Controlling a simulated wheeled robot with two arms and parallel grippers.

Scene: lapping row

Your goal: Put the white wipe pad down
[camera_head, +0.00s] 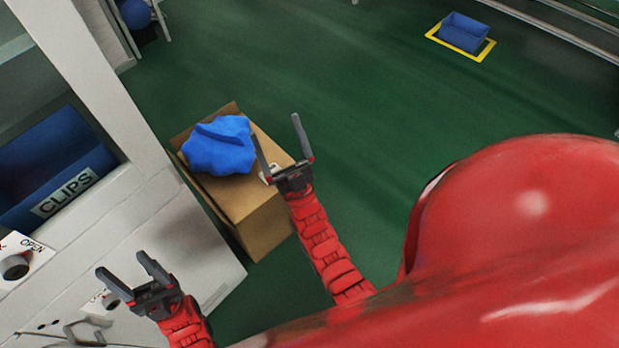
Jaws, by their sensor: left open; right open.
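A small white patch (266,173), possibly the white wipe pad, shows at the right edge of the cardboard box's top, partly hidden behind my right gripper. I cannot tell whether it lies on the box or touches the gripper. My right gripper (278,130) is open, with its fingers spread over the right side of the box, and nothing shows between the fingertips. My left gripper (125,266) is open and empty in front of the white cabinet at the lower left.
The brown cardboard box (250,212) stands on the green floor with a crumpled blue bundle (220,150) on top. A blue bin labelled CLIPS (70,190) sits in the white cabinet (205,262). A blue crate (463,33) stands inside a yellow floor marking. The floor between is clear.

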